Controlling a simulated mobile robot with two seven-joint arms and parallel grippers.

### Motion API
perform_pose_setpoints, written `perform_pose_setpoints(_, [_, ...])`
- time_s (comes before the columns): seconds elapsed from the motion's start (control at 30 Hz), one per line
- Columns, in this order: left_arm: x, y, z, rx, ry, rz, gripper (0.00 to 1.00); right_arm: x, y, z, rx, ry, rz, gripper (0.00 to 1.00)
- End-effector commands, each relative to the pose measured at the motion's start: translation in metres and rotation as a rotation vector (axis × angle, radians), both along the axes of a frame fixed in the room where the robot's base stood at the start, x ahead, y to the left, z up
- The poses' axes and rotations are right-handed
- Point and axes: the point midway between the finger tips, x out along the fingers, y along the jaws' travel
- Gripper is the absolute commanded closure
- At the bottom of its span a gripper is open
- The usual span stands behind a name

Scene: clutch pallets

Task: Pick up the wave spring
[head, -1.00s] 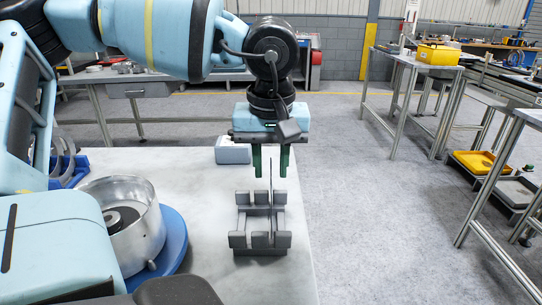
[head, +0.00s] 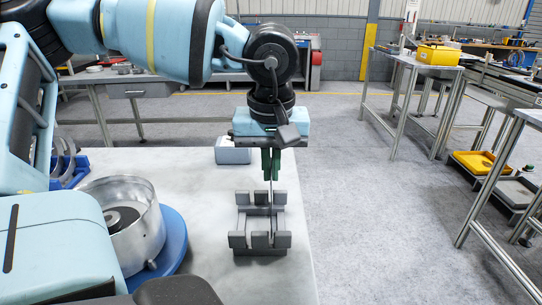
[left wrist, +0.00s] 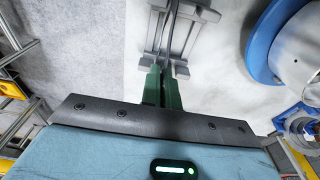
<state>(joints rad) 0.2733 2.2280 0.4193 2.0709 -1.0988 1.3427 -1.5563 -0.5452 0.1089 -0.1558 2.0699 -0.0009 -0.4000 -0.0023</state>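The wave spring (head: 272,222) is a thin ring seen edge-on as a narrow upright line, standing in the grey rack (head: 260,248) on the table. In the left wrist view the spring (left wrist: 171,30) shows as a thin strip along the middle of the rack (left wrist: 184,70). My left gripper (head: 270,178) points down above the rack. Its green fingers, also in the left wrist view (left wrist: 162,75), are closed together on the spring's upper edge. The part of the spring between the fingers is hidden. My right gripper is not in view.
A silver round housing (head: 133,235) on a blue disc (head: 175,245) stands left of the rack. A small light-blue box (head: 232,153) lies behind the gripper. A blue holder with grey rings (head: 68,170) is at far left. The tabletop around the rack is clear.

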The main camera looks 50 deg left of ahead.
Motion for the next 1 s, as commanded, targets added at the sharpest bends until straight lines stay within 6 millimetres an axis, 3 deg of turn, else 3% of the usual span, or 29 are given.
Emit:
perform_pose_setpoints(0.17, [0.001, 0.000, 0.012, 0.001, -0.004, 0.001, 1.00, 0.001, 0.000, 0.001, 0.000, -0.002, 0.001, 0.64])
perform_pose_setpoints(0.6, [0.001, 0.000, 0.087, 0.001, -0.004, 0.001, 1.00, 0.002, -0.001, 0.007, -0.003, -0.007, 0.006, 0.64])
perform_pose_setpoints(1.0, [-0.001, 0.000, 0.108, 0.000, -0.006, -0.001, 1.00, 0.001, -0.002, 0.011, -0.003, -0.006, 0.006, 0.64])
